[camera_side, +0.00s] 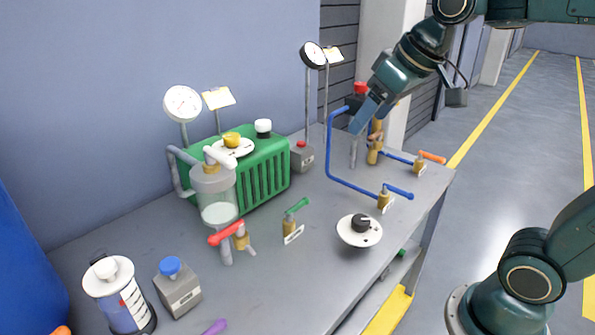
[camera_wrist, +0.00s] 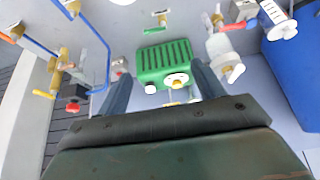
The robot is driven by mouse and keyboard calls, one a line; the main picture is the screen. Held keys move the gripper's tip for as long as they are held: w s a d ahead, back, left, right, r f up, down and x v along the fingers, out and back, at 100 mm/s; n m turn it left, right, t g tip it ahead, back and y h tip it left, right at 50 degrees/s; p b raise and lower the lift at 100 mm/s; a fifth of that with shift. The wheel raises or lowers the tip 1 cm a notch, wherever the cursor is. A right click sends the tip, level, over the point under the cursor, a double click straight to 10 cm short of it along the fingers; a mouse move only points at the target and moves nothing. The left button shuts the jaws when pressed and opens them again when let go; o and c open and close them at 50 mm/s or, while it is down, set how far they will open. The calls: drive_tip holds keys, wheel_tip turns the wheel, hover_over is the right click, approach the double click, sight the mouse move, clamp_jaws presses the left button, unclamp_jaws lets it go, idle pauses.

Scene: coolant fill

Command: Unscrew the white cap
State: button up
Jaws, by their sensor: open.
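The white cap (camera_side: 263,127) sits upright on top of the green ribbed tank (camera_side: 262,170), at its right end in the side view. In the wrist view the cap (camera_wrist: 150,89) shows at the near edge of the green tank (camera_wrist: 165,60), between my two fingers. My gripper (camera_side: 364,114) is open and empty. It is tilted down, above and to the right of the tank, well apart from the cap. In the wrist view the fingers of my gripper (camera_wrist: 162,72) frame the tank on both sides.
A yellow knob on a white disc (camera_side: 232,142) sits beside the cap. Dial gauges (camera_side: 183,104) stand behind the tank. A blue pipe (camera_side: 332,150) rises near my gripper, and a clear cylinder (camera_side: 215,193) stands left of the tank. The bench (camera_side: 290,275) has free room in front.

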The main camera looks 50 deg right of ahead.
drive_tip(key=w+d+r, duration=0.1)
drive_tip(key=w+d, duration=0.1)
drive_tip(key=w, duration=0.6)
drive_tip(key=w+d+r, duration=0.1)
drive_tip(key=w+d, duration=0.1)
drive_tip(key=w, duration=0.7)
approach(263, 122)
drive_tip(key=s+r, duration=0.2)
drive_tip(key=shift+s+d+r+t, duration=0.15)
drive_tip(key=shift+s+r+t, duration=0.05)
drive_tip(key=shift+r+t, duration=0.2)
drive_tip(key=shift+f, duration=0.15)
drive_tip(key=shift+x, duration=6.85)
